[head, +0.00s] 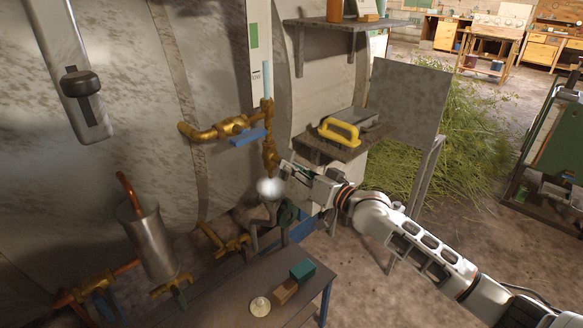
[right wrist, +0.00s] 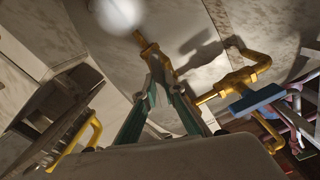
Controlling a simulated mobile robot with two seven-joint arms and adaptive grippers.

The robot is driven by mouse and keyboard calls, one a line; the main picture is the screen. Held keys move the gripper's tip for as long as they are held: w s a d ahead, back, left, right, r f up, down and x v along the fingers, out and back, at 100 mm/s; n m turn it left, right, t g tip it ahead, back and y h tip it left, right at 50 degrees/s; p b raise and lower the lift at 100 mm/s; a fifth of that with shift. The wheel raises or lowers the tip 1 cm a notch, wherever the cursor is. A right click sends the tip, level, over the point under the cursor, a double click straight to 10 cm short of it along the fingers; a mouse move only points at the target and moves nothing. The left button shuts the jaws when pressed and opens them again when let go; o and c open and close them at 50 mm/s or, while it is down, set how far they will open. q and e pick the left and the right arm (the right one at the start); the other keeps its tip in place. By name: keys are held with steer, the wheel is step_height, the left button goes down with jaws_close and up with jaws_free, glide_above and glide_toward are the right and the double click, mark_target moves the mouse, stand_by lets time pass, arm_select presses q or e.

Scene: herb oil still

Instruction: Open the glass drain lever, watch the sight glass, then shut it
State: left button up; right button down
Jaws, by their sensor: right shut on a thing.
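The sight glass (head: 267,80) is a pale blue upright tube above brass fittings, in front of a pale marked strip. Below it, the brass drain valve (head: 270,155) points down. A white puff of steam (head: 270,187) hangs under its outlet; the puff also shows in the right wrist view (right wrist: 118,14). My right gripper (head: 284,168) is beside the drain valve from the right, shut on the glass drain lever, which its fingers mostly hide. In the right wrist view its teal fingers (right wrist: 162,90) stand in front of the brass drain pipe (right wrist: 153,55). My left gripper is out of view.
A blue lever (head: 248,137) sits on the brass side pipe just left. A shelf with a yellow-handled tool (head: 338,132) stands close behind my right arm. Below are a low table (head: 235,290) with small blocks and a metal cylinder (head: 150,240).

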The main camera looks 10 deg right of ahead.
steer(key=shift+n+p, duration=0.35)
steer(key=shift+n, duration=1.25)
steer(key=c, duration=2.1)
jaws_free()
steer(key=shift+c, duration=0.2)
steer(key=v, duration=1.2)
